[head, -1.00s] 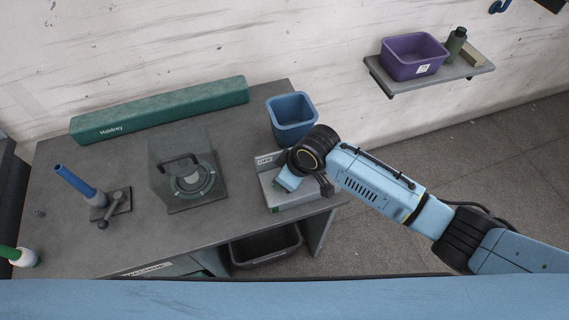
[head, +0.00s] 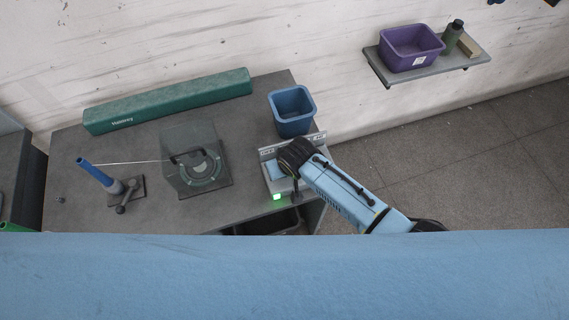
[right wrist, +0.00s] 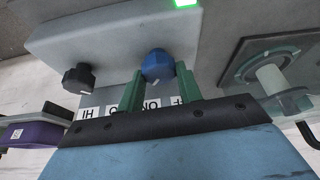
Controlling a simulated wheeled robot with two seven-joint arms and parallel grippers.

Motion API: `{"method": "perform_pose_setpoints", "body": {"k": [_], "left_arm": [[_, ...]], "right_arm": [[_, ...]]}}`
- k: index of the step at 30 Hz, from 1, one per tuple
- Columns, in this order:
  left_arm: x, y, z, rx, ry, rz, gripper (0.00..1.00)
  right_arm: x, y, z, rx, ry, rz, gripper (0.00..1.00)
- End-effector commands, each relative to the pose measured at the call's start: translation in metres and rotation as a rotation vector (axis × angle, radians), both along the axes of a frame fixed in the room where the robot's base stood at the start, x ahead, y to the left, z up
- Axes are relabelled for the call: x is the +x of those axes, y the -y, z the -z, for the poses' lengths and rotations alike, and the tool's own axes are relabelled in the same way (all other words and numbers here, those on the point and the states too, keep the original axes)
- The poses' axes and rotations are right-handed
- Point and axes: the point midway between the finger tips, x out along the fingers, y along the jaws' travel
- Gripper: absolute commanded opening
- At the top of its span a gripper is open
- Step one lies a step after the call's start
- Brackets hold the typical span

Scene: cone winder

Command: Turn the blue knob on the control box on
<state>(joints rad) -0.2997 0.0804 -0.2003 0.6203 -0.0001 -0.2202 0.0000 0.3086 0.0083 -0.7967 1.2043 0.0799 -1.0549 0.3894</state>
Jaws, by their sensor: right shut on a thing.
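The control box is a grey box at the right end of the table in the head view (head: 281,187), and it fills the upper part of the right wrist view (right wrist: 110,35). Its green lamp (right wrist: 185,3) glows brightly, also in the head view (head: 277,197). The blue knob (right wrist: 157,62) sits on the box face between the green fingers of my right gripper (right wrist: 158,74), which is shut on it. In the head view my right wrist covers the knob. My left gripper is not in view.
A black knob (right wrist: 78,78) is beside the blue one. On the table are a blue bin (head: 292,112), a long green box (head: 168,100), a guarded winder (head: 196,165) and a blue spindle (head: 97,173) with a thread running to the winder. A purple bin (head: 410,50) stands on a wall shelf.

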Motion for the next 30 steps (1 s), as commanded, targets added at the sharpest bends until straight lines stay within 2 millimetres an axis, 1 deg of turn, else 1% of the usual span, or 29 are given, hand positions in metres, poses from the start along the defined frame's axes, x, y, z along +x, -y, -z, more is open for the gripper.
{"method": "perform_pose_setpoints", "body": {"k": [13,14,18,19,27,30], "left_arm": [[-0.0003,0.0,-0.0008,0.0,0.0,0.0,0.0],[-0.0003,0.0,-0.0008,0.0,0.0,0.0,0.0],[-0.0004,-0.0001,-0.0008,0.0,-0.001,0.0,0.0],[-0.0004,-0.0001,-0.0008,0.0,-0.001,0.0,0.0],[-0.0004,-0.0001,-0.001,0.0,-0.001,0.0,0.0],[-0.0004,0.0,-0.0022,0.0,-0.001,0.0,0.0]], "right_arm": [[0.0002,-0.0002,0.0,0.001,0.001,0.013,0.12],[0.0002,-0.0001,0.0,0.001,0.001,0.013,0.36],[0.0002,-0.0001,-0.0001,0.002,0.0,0.011,0.55],[0.0002,-0.0001,-0.0001,0.002,0.0,0.011,0.57],[0.0,0.0001,-0.0005,0.0,0.001,0.011,0.57],[-0.0012,0.0003,-0.0045,0.002,0.001,0.01,0.57]]}}
